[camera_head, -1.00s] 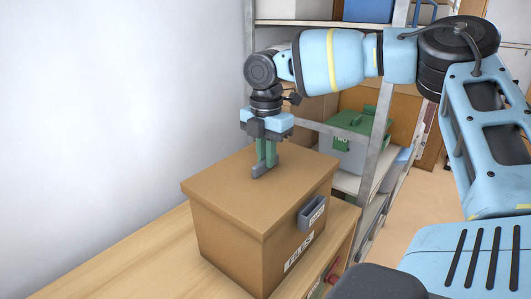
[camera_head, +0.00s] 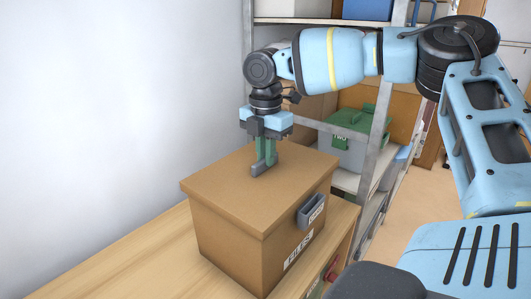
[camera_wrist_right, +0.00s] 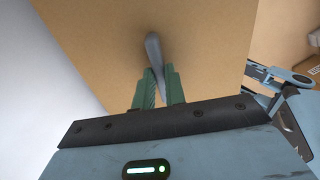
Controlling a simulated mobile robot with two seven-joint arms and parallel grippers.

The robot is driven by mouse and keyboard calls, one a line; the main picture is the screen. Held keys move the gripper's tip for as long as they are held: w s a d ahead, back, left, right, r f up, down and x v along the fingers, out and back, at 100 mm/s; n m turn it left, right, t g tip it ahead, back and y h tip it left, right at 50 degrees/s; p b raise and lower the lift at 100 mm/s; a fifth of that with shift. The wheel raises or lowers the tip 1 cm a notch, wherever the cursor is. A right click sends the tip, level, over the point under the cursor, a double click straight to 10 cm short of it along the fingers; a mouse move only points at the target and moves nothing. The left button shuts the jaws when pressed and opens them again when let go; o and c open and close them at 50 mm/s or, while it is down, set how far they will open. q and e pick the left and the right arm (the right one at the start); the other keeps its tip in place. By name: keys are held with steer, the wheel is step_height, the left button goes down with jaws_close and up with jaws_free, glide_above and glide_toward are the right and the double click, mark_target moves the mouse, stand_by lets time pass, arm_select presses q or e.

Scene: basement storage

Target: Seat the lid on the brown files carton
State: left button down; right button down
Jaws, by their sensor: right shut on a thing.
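The brown files carton (camera_head: 235,247) stands on a wooden surface, with a "FILES" label and a grey handle on its right side. Its brown lid (camera_head: 225,195) lies on top, looking level and covering the opening; no gap shows on the visible sides. My right gripper (camera_head: 264,168) points down over the lid with its green fingers shut on the lid's grey handle. In the right wrist view the grey handle (camera_wrist_right: 154,50) runs between the fingers. The carton's far sides are hidden. My left gripper is not in view.
The carton stands on a wooden top (camera_head: 140,260) beside a white wall. Behind it is a metal shelf rack (camera_head: 378,130) holding a grey bin with a green lid (camera_head: 345,140). Open floor (camera_head: 415,210) lies to the right.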

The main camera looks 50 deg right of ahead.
steer(key=shift+f, duration=0.2)
steer(key=shift+f, duration=0.15)
stand_by(0.4)
steer(key=shift+f, duration=0.1)
stand_by(0.3)
steer(key=shift+f+b, duration=0.25)
steer(key=shift+b, duration=0.05)
stand_by(0.3)
steer(key=c, duration=1.4)
jaws_free()
steer(key=shift+o, duration=0.2)
steer(key=shift+r, duration=0.15)
